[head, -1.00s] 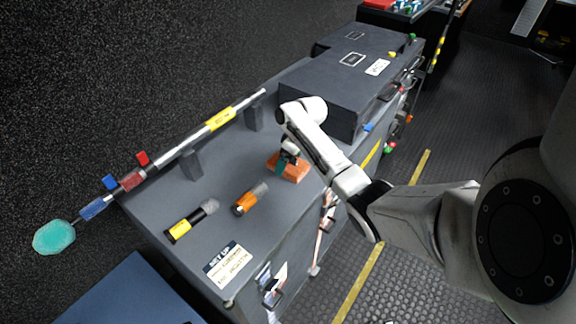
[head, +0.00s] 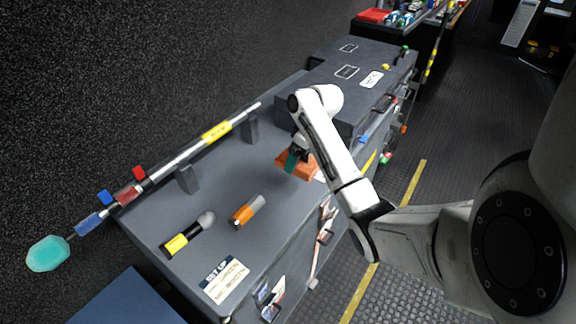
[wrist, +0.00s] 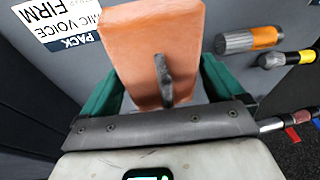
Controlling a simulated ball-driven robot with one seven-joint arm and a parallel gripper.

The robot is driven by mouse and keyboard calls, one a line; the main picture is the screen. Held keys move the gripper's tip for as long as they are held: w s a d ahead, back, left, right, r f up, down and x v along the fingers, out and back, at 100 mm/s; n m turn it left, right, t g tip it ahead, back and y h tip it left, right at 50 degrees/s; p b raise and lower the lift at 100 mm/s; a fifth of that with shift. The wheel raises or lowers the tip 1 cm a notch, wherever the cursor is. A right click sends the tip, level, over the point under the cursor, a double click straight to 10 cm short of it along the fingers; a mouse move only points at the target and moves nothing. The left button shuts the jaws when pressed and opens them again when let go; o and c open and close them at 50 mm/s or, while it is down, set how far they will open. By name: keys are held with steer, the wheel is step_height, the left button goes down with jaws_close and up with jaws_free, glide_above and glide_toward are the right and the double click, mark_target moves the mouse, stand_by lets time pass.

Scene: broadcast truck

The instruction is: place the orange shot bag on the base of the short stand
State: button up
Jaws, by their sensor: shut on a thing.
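The orange shot bag (head: 305,168) is held in my gripper (head: 294,158), above the grey case top and tilted. In the wrist view the orange bag (wrist: 135,35) shows large, with a dark strap on its face, between the green fingers of my gripper (wrist: 160,88). The fingers are shut on it, and their tips are partly hidden behind the bag. I cannot make out the short stand or its base in either view.
An orange-and-grey microphone (head: 247,211) and a yellow-and-black microphone (head: 187,236) lie on the case top (head: 230,185). A boom pole (head: 170,169) rests on two dark supports along the far edge. A raised dark box (head: 318,85) stands behind. Dark floor is open at right.

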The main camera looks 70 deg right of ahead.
steer(key=s+r+p, duration=0.3)
steer(key=s+r, duration=0.1)
steer(key=s, duration=0.5)
steer(key=shift+s+r, duration=0.2)
steer(key=shift+r, duration=0.1)
steer(key=shift+d, duration=0.1)
